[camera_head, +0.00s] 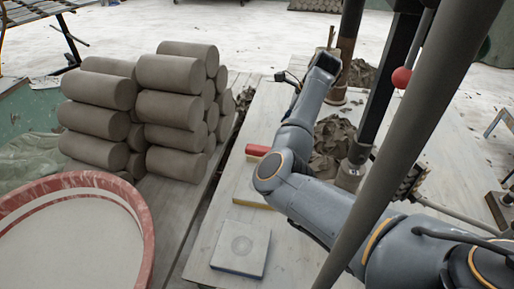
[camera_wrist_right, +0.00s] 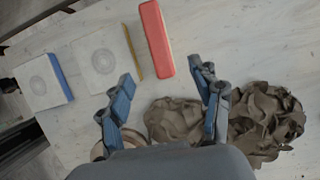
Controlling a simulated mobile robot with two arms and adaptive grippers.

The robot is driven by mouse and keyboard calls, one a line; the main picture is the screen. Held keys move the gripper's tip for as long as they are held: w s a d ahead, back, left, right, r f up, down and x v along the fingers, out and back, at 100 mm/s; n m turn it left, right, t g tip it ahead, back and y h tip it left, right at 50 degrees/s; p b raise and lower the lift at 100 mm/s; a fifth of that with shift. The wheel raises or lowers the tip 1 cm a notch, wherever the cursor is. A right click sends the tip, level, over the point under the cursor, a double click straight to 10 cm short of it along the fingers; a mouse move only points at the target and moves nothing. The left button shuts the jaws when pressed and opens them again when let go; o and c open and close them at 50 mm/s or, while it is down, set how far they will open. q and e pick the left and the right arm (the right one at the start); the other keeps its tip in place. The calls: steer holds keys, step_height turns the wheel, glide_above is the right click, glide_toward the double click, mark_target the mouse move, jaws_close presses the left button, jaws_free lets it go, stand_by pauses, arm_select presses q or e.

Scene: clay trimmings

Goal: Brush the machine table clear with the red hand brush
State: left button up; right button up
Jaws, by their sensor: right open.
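The red hand brush (camera_wrist_right: 157,38) lies on the pale machine table (camera_head: 301,256), seen as a plain red block; no bristles show. In the head view my arm partly covers the brush (camera_head: 256,150). My right gripper (camera_wrist_right: 162,71) is open and empty, its fingers spread to either side of the brush's near end, apart from it. Its fingers are not clear in the head view. Brown clay trimmings lie in crumpled heaps, one (camera_wrist_right: 265,121) by the right finger, another (camera_wrist_right: 174,119) between the fingers. The head view shows trimmings (camera_head: 331,143) beside my forearm. My left gripper is out of view.
Two pale square blocks with round marks lie left of the brush, one yellow-edged (camera_wrist_right: 104,57), one blue-edged (camera_wrist_right: 42,81). Upright machine posts (camera_head: 375,95) and a red knob (camera_head: 401,77) stand close to my arm. Stacked clay cylinders (camera_head: 172,108) and a red-rimmed tub (camera_head: 147,230) stand left.

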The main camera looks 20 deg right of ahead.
mark_target(269, 149)
steer(key=shift+w+a+f, duration=0.25)
steer(key=shift+w+f, duration=0.15)
steer(key=shift+f, duration=0.2)
steer(key=shift+w+a+f, duration=0.2)
steer(key=shift+w+f, duration=0.15)
steer(key=shift+f, duration=0.2)
steer(key=x, duration=0.6)
steer(key=shift+f, duration=0.15)
steer(key=x, duration=0.2)
steer(key=s+p+x, duration=0.1)
steer(key=x, duration=0.1)
steer(key=shift+w+a+f, duration=0.1)
steer(key=shift+a+f, duration=0.15)
steer(key=shift+f, duration=0.2)
steer(key=shift+w+f, duration=0.1)
steer(key=shift+f, duration=0.2)
steer(key=shift+c, duration=0.7)
steer(key=shift+r, duration=0.1)
steer(key=c, duration=0.3)
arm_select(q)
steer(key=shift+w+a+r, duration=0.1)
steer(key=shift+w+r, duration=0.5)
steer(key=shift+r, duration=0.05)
arm_select(e)
steer(key=c, duration=0.9)
steer(key=shift+o, duration=0.2)
